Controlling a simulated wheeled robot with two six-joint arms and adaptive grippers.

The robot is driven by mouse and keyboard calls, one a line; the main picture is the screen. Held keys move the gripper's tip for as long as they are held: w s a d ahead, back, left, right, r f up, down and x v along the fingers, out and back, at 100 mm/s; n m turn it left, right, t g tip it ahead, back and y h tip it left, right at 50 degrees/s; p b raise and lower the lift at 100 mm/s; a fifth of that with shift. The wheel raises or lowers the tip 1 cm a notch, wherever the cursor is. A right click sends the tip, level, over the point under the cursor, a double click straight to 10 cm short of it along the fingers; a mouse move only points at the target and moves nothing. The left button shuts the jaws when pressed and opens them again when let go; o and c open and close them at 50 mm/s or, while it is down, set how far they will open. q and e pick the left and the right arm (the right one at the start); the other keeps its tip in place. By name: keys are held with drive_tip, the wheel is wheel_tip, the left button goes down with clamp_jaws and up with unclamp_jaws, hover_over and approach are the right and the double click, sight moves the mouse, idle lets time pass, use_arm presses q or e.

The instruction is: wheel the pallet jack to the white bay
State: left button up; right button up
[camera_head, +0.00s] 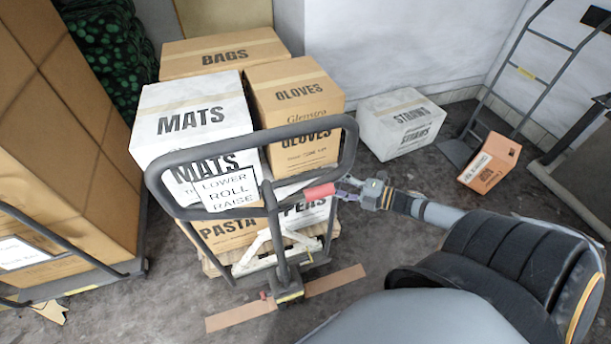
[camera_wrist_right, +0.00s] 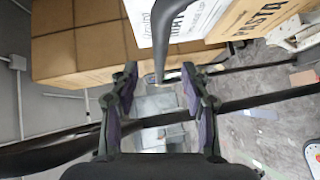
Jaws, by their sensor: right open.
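The pallet jack has a dark loop handle (camera_head: 255,133) with a "LOWER ROLL RAISE" sign (camera_head: 230,189) and a red grip piece (camera_head: 319,191) at its lower right. It stands upright in front of a loaded wooden pallet (camera_head: 215,263). My right gripper (camera_head: 346,188) is at the handle's lower right corner, beside the red piece. In the right wrist view its fingers (camera_wrist_right: 160,75) are apart, with a dark handle bar (camera_wrist_right: 162,38) reaching down between them; contact cannot be told. My left gripper is not in view. No white bay is recognisable.
Boxes marked MATS (camera_head: 193,118) and GLOVES (camera_head: 298,95) are on the load. A tall carton stack (camera_head: 75,130) stands close left. A STRAWS box (camera_head: 400,125), a hand truck (camera_head: 525,72) and a tilted orange box (camera_head: 490,162) are right. Tan strips (camera_head: 335,281) lie on the floor.

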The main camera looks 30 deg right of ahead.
sight(311, 178)
drive_tip(key=b+x, duration=0.4)
drive_tip(key=x, duration=0.5)
drive_tip(key=shift+w+a+f, duration=0.1)
drive_tip(key=shift+w+a, duration=0.15)
drive_tip(key=shift+w, duration=0.2)
clamp_jaws()
